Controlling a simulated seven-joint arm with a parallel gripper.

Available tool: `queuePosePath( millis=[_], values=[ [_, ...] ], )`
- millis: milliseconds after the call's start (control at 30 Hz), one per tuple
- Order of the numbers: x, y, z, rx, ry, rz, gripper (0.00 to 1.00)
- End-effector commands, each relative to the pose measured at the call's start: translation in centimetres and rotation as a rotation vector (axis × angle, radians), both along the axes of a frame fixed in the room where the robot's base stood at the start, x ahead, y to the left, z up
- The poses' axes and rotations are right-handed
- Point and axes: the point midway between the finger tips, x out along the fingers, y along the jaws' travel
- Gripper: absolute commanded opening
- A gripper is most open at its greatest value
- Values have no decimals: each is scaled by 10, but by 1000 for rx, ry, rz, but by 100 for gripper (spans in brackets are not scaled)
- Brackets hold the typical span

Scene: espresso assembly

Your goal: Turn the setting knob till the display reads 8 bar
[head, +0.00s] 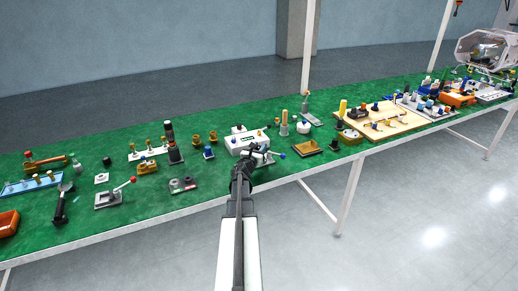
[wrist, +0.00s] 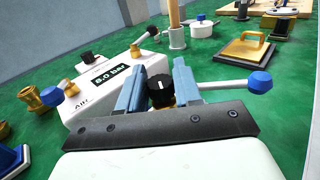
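The white machine box (wrist: 155,66) stands on the green bench, ahead and to the left in the wrist view. Its dark display (wrist: 110,75) seems to read 8.0 bar, though the first digit is small and hard to make out. The black setting knob (wrist: 161,84), with a white mark on top, sits between the blue-grey fingers of my gripper (wrist: 160,80). The fingers lie close against both sides of the knob and appear shut on it. In the head view my gripper (head: 257,156) is at the front of the white box (head: 243,143), and the knob is hidden.
A white lever with a blue ball end (wrist: 259,82) sticks out right of my gripper. Brass fittings (wrist: 50,97) stand to the left. A tan tamping block (wrist: 243,52) lies to the right. Other parts crowd the long green bench.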

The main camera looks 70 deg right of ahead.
Motion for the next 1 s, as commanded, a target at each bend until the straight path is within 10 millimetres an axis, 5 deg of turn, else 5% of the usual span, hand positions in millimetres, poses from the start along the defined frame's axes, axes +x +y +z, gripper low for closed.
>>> queuePosePath(
  millis=[233,933,967,1000],
  values=[
    [0,0,0,0,0,0,3],
    [0,0,0,0,0,82,2],
    [0,0,0,0,0,82,34],
    [0,0,0,0,0,82,38]
  ],
)
